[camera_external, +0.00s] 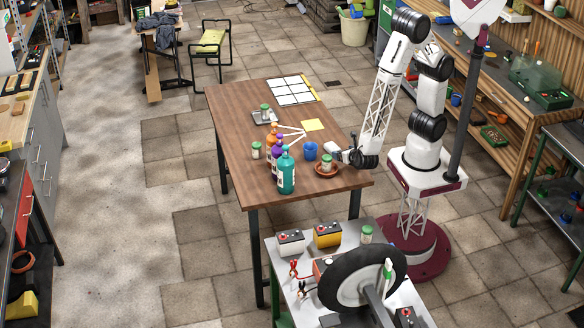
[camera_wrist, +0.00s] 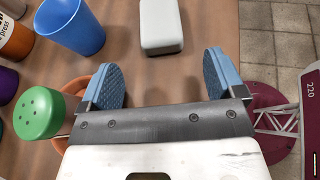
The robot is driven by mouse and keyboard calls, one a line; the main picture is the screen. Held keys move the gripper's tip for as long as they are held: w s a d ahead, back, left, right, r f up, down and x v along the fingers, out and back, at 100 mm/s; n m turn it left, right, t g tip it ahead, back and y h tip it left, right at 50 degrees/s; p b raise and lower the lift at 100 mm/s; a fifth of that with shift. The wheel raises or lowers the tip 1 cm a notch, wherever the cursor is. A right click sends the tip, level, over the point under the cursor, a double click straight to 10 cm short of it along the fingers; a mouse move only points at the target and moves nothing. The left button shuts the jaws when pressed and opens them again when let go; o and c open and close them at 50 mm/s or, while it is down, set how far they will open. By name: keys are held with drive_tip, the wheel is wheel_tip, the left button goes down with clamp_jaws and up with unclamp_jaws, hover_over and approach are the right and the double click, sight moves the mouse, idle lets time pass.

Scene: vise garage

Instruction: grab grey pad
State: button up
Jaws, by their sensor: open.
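The grey pad (camera_wrist: 161,25) is a pale, rounded block lying on the wooden table, at the top middle of the wrist view. In the external view the pad (camera_external: 331,148) shows small, close to my gripper (camera_external: 341,156), near the table's right edge. In the wrist view my gripper (camera_wrist: 163,78) is open, with its blue pads spread and nothing between them. The pad lies ahead of the fingertips, roughly centred on the gap and apart from both fingers.
A blue cup (camera_wrist: 72,26) stands left of the pad. A green-lidded shaker (camera_wrist: 39,112) in a terracotta saucer (camera_external: 328,173) is close beside my left finger. Several bottles, including a teal one (camera_external: 286,174), stand farther left. A yellow sheet (camera_external: 313,125) lies beyond.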

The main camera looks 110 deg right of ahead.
sight(337, 150)
drive_tip(key=shift+w+d+f, duration=0.1)
drive_tip(key=shift+d+f, duration=0.1)
drive_tip(key=shift+d, duration=0.15)
drive_tip(key=shift+d, duration=0.15)
drive_tip(key=shift+x, duration=2.45)
drive_tip(key=c, duration=1)
drive_tip(key=shift+r, duration=0.15)
drive_tip(key=shift+r, duration=1.65)
drive_tip(key=s+a+r, duration=0.1)
drive_tip(key=s, duration=1.5)
drive_tip(key=shift+r, duration=0.25)
